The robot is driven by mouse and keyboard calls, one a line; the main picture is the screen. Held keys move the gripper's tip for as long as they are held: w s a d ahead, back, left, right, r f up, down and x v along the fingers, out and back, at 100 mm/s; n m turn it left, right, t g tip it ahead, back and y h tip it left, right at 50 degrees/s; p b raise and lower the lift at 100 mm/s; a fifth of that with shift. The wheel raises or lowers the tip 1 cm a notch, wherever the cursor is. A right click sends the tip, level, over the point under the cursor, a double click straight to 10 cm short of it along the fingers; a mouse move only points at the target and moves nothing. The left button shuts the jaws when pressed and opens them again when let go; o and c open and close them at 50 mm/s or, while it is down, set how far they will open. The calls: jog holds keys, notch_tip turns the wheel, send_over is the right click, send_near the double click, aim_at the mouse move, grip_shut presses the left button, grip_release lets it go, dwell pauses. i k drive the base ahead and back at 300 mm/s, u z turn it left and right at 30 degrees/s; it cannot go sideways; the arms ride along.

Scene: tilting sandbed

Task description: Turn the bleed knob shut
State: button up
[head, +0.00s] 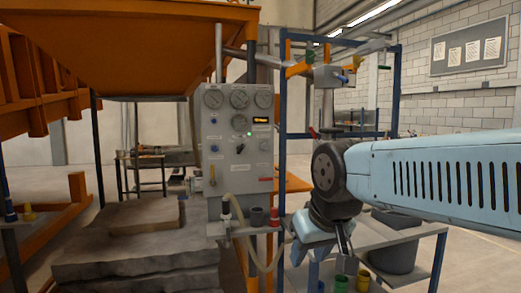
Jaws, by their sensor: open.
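A grey control panel (237,170) stands upright left of centre, with several gauges across its top and small controls below. The labels are too small to read, so I cannot tell which control is the bleed knob. My gripper (345,256) is to the right of the panel and lower, pointing down, apart from every control. It is open, with nothing visible between its fingers.
A pale hose (235,205) loops from the panel's lower front, beside a small shelf (245,230) with dark and red items. Grey slabs (135,262) lie at lower left. Coloured cups (362,280) and a grey bin (396,245) are near my gripper. A blue frame (283,120) stands behind.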

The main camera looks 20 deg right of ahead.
aim_at(265, 147)
jog(key=z, duration=0.35)
jog(key=i, duration=0.6)
jog(key=z, duration=0.55)
jog(key=i, duration=1.35)
jog(key=u, duration=0.7)
jog(key=k, duration=0.8)
jog(key=u, duration=0.25)
jog(key=i, duration=0.8)
jog(key=z, duration=0.1)
